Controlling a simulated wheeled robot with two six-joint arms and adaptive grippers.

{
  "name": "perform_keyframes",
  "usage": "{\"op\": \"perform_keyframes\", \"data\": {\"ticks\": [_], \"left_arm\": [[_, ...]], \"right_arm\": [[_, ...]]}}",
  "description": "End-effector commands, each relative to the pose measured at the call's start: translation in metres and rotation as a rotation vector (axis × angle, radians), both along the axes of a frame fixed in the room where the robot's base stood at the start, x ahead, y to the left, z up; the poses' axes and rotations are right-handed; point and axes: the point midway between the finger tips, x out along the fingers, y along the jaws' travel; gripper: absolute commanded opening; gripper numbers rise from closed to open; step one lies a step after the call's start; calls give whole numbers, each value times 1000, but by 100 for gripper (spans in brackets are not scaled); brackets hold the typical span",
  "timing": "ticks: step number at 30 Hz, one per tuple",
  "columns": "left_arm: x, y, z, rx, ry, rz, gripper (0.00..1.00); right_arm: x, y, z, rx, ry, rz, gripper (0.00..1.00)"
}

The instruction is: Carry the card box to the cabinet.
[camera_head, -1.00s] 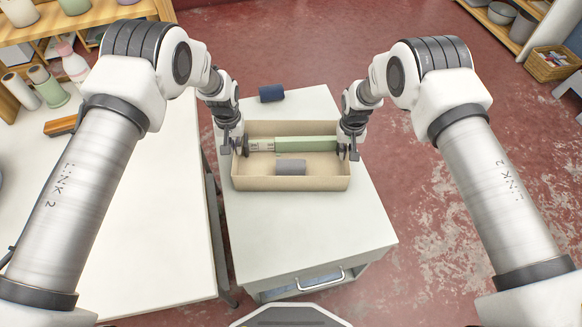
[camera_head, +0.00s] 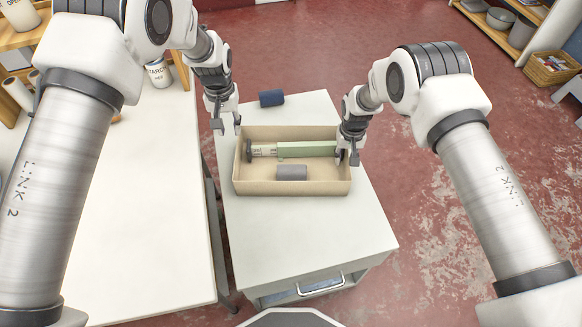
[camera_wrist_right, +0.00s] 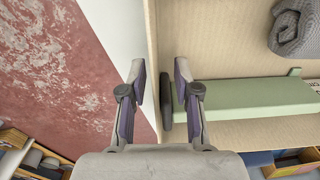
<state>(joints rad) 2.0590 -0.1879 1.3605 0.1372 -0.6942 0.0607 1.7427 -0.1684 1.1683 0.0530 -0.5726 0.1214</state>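The tan open-topped card box (camera_head: 245,186) stands on a white drawer unit (camera_head: 310,235), which may be the cabinet. In the box lie a green bar with dark end discs (camera_head: 300,150) and a grey rolled cloth (camera_head: 291,172). My left gripper (camera_head: 228,130) is open and empty, above and just outside the box's back left corner. My right gripper (camera_head: 347,159) is at the box's right wall. In the right wrist view its fingers (camera_wrist_right: 160,92) are apart, one on each side of that wall (camera_wrist_right: 152,40), with gaps showing.
A dark blue roll (camera_head: 271,98) lies on the unit behind the box. A long white table (camera_head: 150,220) runs along the left, with a jar (camera_head: 158,74) at its back. Shelves and a wicker basket (camera_head: 552,67) are at the back right. The unit's front top is clear.

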Motion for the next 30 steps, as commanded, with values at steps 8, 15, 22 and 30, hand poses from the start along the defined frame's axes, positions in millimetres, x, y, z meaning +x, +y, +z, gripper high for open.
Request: {"op": "perform_keyframes", "data": {"ticks": [8, 15, 22, 30], "left_arm": [[-1, 0, 10, 0, 1, 0, 31], [0, 0, 10, 0, 1, 0, 31], [0, 0, 9, 0, 1, 0, 31], [0, 0, 10, 0, 1, 0, 31]], "right_arm": [[1, 0, 24, -1, -3, 1, 31], [1, 0, 85, 0, -3, 0, 31], [0, 0, 118, 0, 0, 0, 31], [0, 0, 120, 0, 0, 0, 31]]}}
